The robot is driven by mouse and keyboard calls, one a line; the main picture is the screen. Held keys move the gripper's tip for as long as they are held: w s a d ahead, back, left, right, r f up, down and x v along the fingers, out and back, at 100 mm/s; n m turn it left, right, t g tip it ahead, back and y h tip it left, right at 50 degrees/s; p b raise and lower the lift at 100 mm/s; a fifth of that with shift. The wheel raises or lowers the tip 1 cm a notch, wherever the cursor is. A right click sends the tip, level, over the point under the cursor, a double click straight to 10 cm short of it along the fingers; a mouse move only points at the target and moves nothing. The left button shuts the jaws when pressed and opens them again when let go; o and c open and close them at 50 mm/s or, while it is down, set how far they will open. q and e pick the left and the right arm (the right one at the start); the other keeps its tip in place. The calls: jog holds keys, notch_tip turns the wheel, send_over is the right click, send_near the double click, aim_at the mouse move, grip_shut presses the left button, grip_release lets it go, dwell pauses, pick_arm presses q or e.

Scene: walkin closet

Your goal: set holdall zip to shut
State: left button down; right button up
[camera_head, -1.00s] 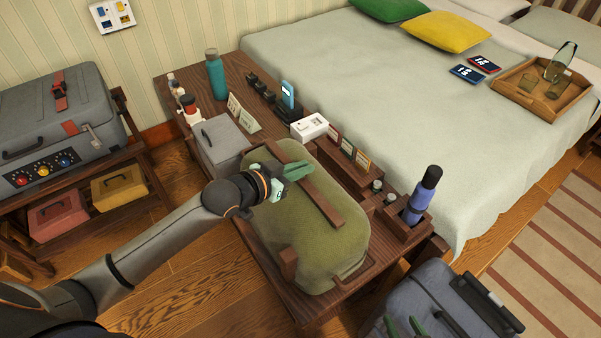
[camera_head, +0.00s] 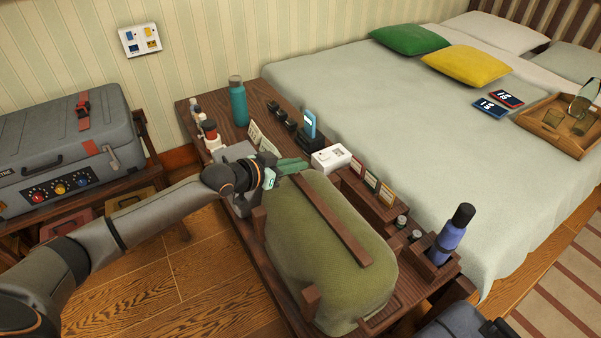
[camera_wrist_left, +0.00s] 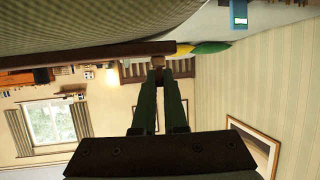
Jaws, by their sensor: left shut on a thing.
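The olive-green holdall (camera_head: 315,235) sits on the dark wooden bench. A brown strip (camera_head: 332,222), which looks like the zip track, runs along its top. My left gripper (camera_head: 293,166) is at the holdall's far end, by the far end of the strip. In the left wrist view, its fingers (camera_wrist_left: 158,85) are shut on a small brown piece, seemingly the zip pull (camera_wrist_left: 158,62), at the end of the brown strip (camera_wrist_left: 90,53). The holdall's fabric (camera_wrist_left: 90,22) fills the top of that view. My right gripper is out of view.
The bench (camera_head: 260,290) also carries a teal bottle (camera_head: 238,104), a blue phone on a stand (camera_head: 309,124), a white box (camera_head: 331,158) and a purple bottle (camera_head: 452,235). A grey box (camera_head: 236,152) lies behind my left wrist. The bed (camera_head: 390,110) borders the right side.

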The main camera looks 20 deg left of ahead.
pick_arm(q)
jog(key=shift+w+a, duration=0.1)
jog(key=shift+a, duration=0.15)
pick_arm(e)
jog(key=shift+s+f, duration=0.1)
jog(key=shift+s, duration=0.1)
pick_arm(q)
jog(key=c, duration=0.9)
grip_release()
jog(key=shift+c, duration=0.2)
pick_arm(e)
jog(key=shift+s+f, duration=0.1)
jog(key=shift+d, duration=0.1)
pick_arm(q)
jog(key=p+v, duration=0.2)
jog(key=v, duration=0.9)
jog(key=shift+s+a+r, duration=0.25)
jog(key=shift+s+a, duration=0.05)
jog(key=shift+s, duration=0.3)
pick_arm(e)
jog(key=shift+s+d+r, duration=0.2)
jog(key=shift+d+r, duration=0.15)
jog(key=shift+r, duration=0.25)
